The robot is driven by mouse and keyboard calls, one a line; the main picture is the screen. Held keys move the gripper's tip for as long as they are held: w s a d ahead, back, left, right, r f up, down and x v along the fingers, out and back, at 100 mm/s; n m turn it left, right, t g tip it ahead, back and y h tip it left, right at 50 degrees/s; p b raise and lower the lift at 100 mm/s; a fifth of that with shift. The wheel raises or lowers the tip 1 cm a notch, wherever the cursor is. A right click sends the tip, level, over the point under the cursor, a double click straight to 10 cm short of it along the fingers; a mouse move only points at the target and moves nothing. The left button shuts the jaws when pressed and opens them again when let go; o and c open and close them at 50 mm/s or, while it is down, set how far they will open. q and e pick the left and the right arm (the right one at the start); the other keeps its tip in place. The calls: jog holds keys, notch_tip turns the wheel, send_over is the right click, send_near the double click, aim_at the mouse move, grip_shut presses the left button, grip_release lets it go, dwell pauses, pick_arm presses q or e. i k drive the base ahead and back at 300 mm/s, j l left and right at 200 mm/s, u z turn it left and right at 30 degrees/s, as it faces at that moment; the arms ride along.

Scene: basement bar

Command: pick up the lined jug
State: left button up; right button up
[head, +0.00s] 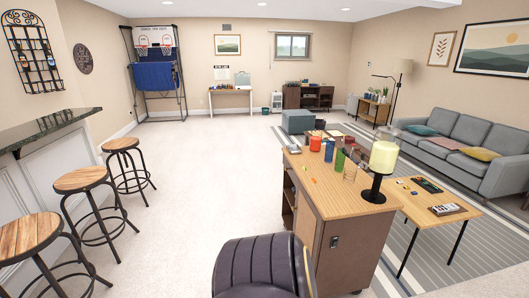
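No jug with lines can be made out for certain at this size. Several small vessels stand in a row on the wooden cabinet top (310,168): a red one (315,144), a blue one (329,151), a green one (340,161) and a clear glass one (350,172). Whether any of them has lines or a handle is too small to tell. A pale yellow lit cylinder on a black stand (384,157) is at the cabinet's right end, beside the row. Neither of my grippers is in view.
A dark padded chair (262,266) stands before the cabinet's near end. A low table (445,210) and a grey sofa (465,160) are on the right. Bar stools (84,181) line the counter (45,128) on the left. Open carpet (200,170) lies between stools and cabinet.

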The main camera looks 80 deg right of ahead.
aim_at(316, 139)
jog(key=z, duration=3.45)
